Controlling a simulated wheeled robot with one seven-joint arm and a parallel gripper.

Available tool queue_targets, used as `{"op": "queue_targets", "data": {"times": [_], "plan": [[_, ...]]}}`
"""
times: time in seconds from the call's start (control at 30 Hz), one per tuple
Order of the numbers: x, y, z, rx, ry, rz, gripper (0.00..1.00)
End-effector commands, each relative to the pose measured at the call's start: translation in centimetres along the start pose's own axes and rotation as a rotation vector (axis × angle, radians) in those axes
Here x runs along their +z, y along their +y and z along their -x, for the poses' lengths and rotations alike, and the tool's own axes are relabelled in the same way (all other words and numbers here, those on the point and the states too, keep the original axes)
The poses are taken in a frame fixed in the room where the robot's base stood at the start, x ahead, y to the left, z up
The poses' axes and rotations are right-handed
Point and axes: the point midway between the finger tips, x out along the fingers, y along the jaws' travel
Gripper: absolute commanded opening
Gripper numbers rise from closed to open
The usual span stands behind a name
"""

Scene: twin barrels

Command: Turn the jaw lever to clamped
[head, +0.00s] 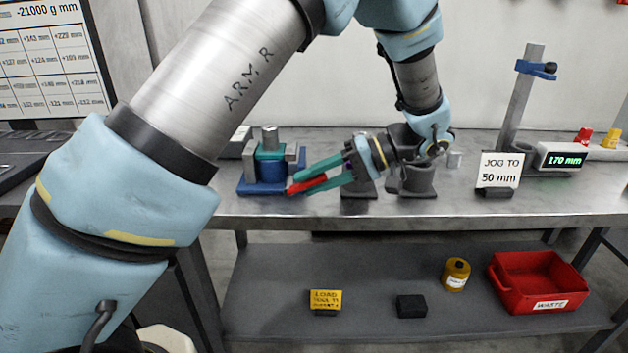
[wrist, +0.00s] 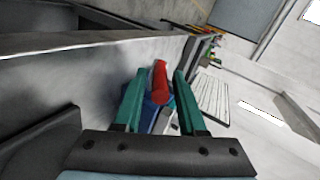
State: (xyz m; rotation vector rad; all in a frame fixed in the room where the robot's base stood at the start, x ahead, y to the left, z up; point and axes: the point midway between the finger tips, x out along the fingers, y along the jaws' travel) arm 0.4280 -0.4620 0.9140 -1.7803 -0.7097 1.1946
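The jaw lever (head: 309,184) is a red bar on the front right of a small clamp fixture with a blue base (head: 251,188), at the bench's left. The fixture holds grey posts and a teal and blue block (head: 271,154). My gripper (head: 295,183) reaches in from the right with two teal fingers, one on each side of the lever. In the wrist view the red lever (wrist: 160,84) stands between the open fingers (wrist: 159,76), with a gap showing on both sides. The fixture is mostly hidden there behind the lever and fingers.
Dark grey holders (head: 416,180) stand right of the fixture, close to my wrist. A "JOG TO 50 mm" sign (head: 498,170), a column (head: 519,100) and a 170 mm display (head: 563,159) are further right. A red waste bin (head: 538,284) sits on the lower shelf.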

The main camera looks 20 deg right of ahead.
Motion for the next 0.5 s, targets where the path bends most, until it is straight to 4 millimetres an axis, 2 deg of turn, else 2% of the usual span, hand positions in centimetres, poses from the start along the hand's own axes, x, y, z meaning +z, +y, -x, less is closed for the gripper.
{"op": "queue_targets", "data": {"times": [0.1, 0.33, 0.5], "plan": [[0.0, 0.0, 0.0, 0.000, -0.001, -0.001, 0.52], [0.1, 0.0, 0.0, -0.001, -0.001, -0.001, 0.52], [0.0, 0.2, 1.5, 0.002, 0.000, 0.001, 0.52]]}}
